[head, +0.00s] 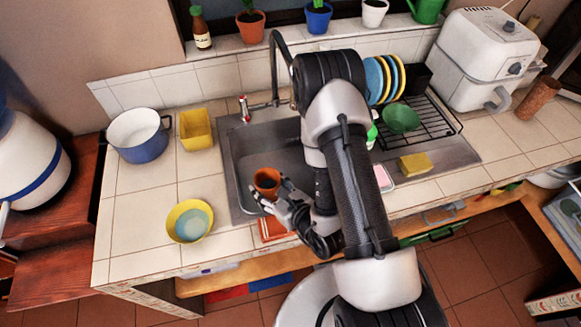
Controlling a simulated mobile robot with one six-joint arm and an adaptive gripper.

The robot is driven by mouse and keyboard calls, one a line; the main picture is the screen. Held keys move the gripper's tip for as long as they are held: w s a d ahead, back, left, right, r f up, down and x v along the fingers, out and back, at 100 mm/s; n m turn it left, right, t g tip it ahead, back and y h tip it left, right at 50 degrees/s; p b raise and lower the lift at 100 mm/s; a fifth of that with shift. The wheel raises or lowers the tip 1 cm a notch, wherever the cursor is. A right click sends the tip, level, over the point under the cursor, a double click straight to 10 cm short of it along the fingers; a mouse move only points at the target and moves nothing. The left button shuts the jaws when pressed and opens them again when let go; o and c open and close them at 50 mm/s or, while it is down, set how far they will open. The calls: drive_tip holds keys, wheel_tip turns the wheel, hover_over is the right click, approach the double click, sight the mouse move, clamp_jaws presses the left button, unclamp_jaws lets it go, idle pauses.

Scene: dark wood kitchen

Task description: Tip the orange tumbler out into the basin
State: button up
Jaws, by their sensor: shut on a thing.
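The orange tumbler (267,179) is in my gripper (268,194), over the front left part of the basin (240,160). The tumbler looks close to upright, with its dark opening facing up towards the camera. My gripper is shut on it from the front right side. What is inside the tumbler is too small to tell. My arm hides the right part of the basin. The tap (275,70) stands behind the basin.
A yellow bowl (189,221) stands on the counter left of the basin. Behind it are a blue pot (138,136) and a yellow container (196,130). Right of the basin are a dish rack (432,128) with plates and a yellow sponge (415,163).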

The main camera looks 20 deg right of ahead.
sight(274, 185)
drive_tip(key=shift+d+f, duration=0.1)
idle(0.3)
drive_tip(key=m+b, duration=0.1)
drive_tip(key=b, duration=0.1)
drive_tip(key=w+d+f+m+g+y+b, duration=0.1)
drive_tip(key=b, duration=0.2)
drive_tip(key=shift+w+f+g, duration=0.15)
drive_tip(key=shift+f+g, duration=0.1)
drive_tip(key=shift+g, duration=0.05)
drive_tip(key=f+m+g+b, duration=0.1)
drive_tip(key=b, duration=0.5)
drive_tip(key=shift+w+d+y+b, duration=0.3)
drive_tip(key=shift+w+d+y, duration=0.1)
drive_tip(key=m+g+p, duration=0.1)
drive_tip(key=p, duration=0.1)
drive_tip(key=m+y+p, duration=0.1)
drive_tip(key=p, duration=0.2)
drive_tip(key=d+f+m+g+y+p, duration=0.1)
drive_tip(key=p, duration=0.1)
drive_tip(key=shift+w+g, duration=0.3)
drive_tip(key=shift+w, duration=0.1)
drive_tip(key=shift+r+m+g+y+p, duration=0.4)
drive_tip(key=shift+r+m+y+p, duration=0.25)
drive_tip(key=shift+p, duration=0.9)
drive_tip(key=shift+w+m, duration=0.1)
drive_tip(key=shift+m, duration=0.15)
